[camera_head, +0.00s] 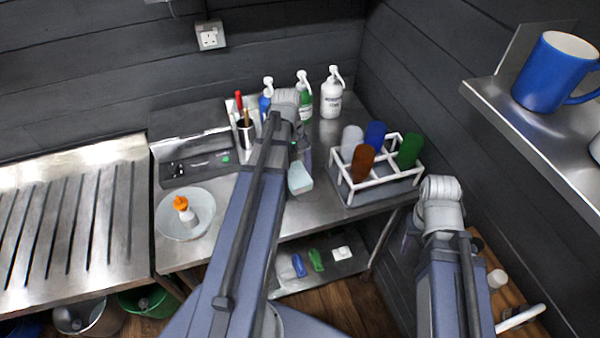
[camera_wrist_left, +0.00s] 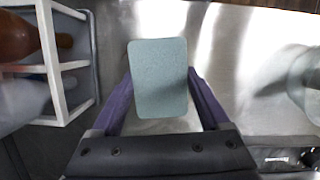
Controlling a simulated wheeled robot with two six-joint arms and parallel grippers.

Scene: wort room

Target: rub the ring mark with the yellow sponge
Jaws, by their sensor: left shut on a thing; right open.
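My left gripper (camera_head: 300,165) is shut on a pale blue-green sponge (camera_head: 300,180), held over the steel worktop. In the left wrist view the sponge (camera_wrist_left: 158,78) sits between the two purple fingers (camera_wrist_left: 165,95). I see no yellow sponge in either view. I cannot make out a ring mark; the worktop (camera_wrist_left: 240,50) shows only bright reflections, and my left arm and the sponge hide part of it. My right gripper (camera_head: 410,234) is open, mostly hidden by its own wrist, right of the worktop near the wall.
A white rack (camera_head: 372,190) with coloured bottles stands right of the sponge. Pump bottles (camera_head: 331,98) and a tool cup (camera_head: 246,133) stand behind. A glass dish (camera_head: 202,229) holding an orange-capped bottle (camera_head: 185,211) is left. A shelf with a blue mug (camera_head: 552,75) overhangs the right.

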